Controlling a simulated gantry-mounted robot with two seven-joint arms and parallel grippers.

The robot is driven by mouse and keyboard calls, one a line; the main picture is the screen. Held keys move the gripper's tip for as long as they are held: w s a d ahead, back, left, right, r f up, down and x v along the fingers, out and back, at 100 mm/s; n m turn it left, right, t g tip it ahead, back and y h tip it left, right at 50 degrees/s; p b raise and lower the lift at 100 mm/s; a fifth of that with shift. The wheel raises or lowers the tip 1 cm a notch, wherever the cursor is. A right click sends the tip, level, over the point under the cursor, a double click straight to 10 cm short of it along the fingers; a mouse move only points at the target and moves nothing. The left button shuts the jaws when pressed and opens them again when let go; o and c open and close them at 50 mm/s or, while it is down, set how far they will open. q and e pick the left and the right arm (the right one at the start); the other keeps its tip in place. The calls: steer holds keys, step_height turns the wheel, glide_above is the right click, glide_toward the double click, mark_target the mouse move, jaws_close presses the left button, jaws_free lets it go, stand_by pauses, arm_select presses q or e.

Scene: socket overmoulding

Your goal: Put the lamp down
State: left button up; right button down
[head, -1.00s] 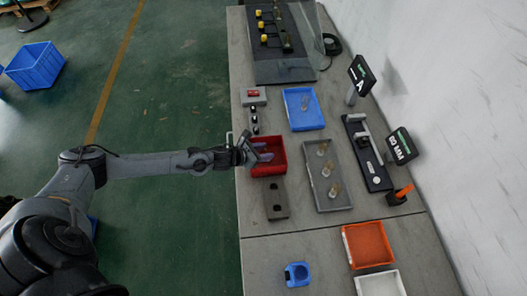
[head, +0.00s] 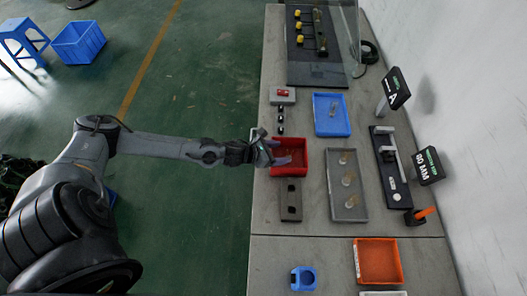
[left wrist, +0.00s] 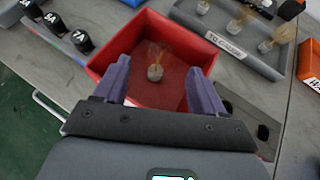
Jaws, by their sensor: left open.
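The lamp (left wrist: 155,70), a clear glass bulb with a pale base, is inside the red bin (left wrist: 213,52), near its middle in the left wrist view. Its base is toward me and the glass points away; I cannot tell if it stands or leans. My left gripper (left wrist: 158,78) is open, its two purple fingers apart over the bin, with the lamp showing between them and no finger seen touching it. In the head view my left gripper (head: 279,152) is at the left side of the red bin (head: 303,158); the lamp is not clear there. My right gripper is not in view.
A grey tray (head: 337,208) with several lamps stands right of the bin. A blue tray (head: 322,128) with one lamp is behind it. A dark grey block (head: 291,198) lies in front. Small black labelled pieces (left wrist: 54,22) stand beside the bin. An orange bin (head: 378,262) is nearer.

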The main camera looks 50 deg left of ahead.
arm_select(q)
steer(key=v, duration=0.7)
steer(key=s+d+n+g+y, duration=0.1)
steer(key=s+d+n, duration=0.1)
steer(key=d+n, duration=0.55)
steer(key=s+d+n+g+y, duration=0.1)
steer(key=s+d+n, duration=0.2)
steer(key=d+n, duration=0.5)
steer(key=s+r+n+g, duration=0.1)
steer(key=s+n+g, duration=0.2)
steer(key=s+n, duration=0.3)
steer(key=s+r+n+g+y, duration=0.1)
steer(key=s+n, duration=0.5)
steer(key=n, duration=0.9)
steer(key=shift+g+p, duration=0.3)
steer(key=shift+g, duration=0.6)
steer(key=shift+r+n, duration=0.15)
steer(key=shift+n, duration=0.1)
